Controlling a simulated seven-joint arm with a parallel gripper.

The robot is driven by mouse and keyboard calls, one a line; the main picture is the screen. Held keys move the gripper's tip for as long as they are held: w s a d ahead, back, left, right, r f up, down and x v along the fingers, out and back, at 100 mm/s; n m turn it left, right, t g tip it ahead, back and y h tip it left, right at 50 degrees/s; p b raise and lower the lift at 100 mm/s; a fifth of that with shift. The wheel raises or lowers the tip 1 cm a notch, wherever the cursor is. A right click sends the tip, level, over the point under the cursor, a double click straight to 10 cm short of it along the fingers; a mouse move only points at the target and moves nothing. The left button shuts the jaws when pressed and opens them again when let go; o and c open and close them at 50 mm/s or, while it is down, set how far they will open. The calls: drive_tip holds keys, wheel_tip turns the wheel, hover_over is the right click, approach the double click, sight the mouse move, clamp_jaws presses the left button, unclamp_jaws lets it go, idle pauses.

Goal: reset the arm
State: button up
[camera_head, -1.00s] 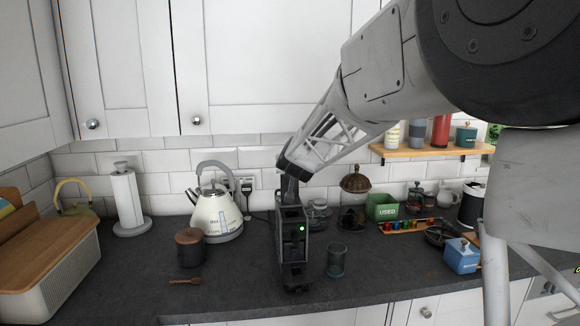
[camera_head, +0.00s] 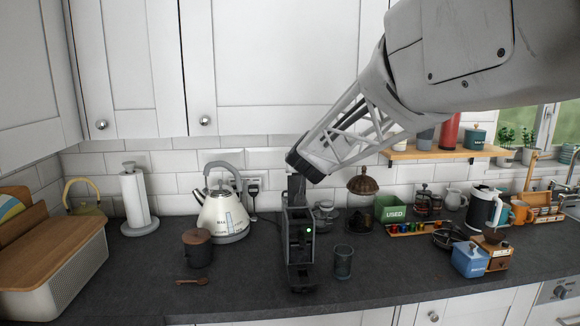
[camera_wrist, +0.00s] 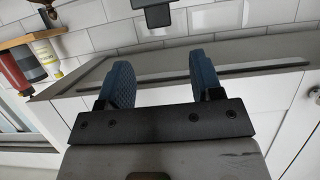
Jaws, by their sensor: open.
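My gripper (camera_wrist: 161,64) shows in the wrist view with its two blue, textured fingers well apart and nothing between them. Beyond the fingers are the tiled wall, a pale panel and cupboard fronts. In the head view my arm reaches in from the upper right and slopes down to the left, ending in front of the wall tiles above the coffee machine (camera_head: 299,244). I cannot make out the fingers there. A dark upright part stands between the arm's end and the machine; I cannot tell whether they touch.
A kettle (camera_head: 222,214), a dark canister (camera_head: 197,248) and a dark cup (camera_head: 343,262) stand near the machine. A wooden shelf (camera_head: 440,152) with jars is behind my arm. A green box (camera_head: 391,211) and blue box (camera_head: 469,260) are at right.

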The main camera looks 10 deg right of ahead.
drive_tip(key=shift+s, duration=0.15)
drive_tip(key=s+d+f+g, duration=0.2)
drive_tip(key=s+f, duration=0.3)
drive_tip(key=s, duration=1.1)
drive_tip(key=s+d+f+g, duration=0.1)
drive_tip(key=s+f+g, duration=0.3)
drive_tip(key=s, duration=1.2)
drive_tip(key=s+d+f+g, duration=0.2)
drive_tip(key=s+f+g, duration=0.3)
drive_tip(key=s, duration=1.1)
drive_tip(key=shift+s+d+f, duration=0.3)
